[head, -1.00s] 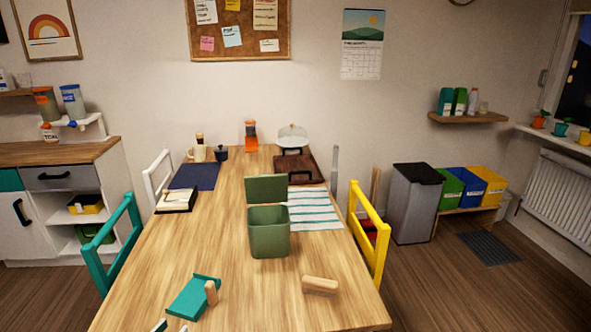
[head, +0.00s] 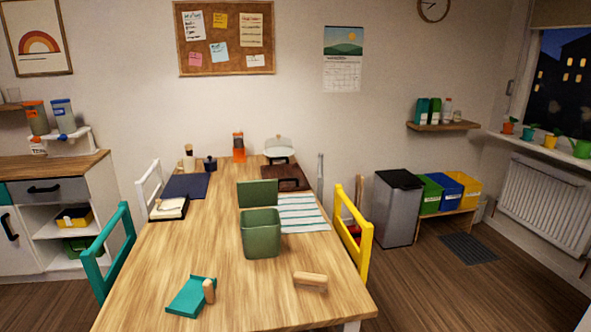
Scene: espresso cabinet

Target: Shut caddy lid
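A green caddy (head: 261,236) stands upright on the wooden table, a little right of the middle. Its green lid (head: 257,193) stands raised at the caddy's back edge, so the caddy is open at the top. What lies inside the caddy is hard to tell. Neither of my grippers is in the head view.
On the table (head: 200,262), a teal dustpan-like thing (head: 188,298) and a wooden block-like piece (head: 310,279) lie in front of the caddy. A striped cloth (head: 303,213) lies to its right. Teal (head: 113,252) and yellow (head: 353,236) chairs flank the table.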

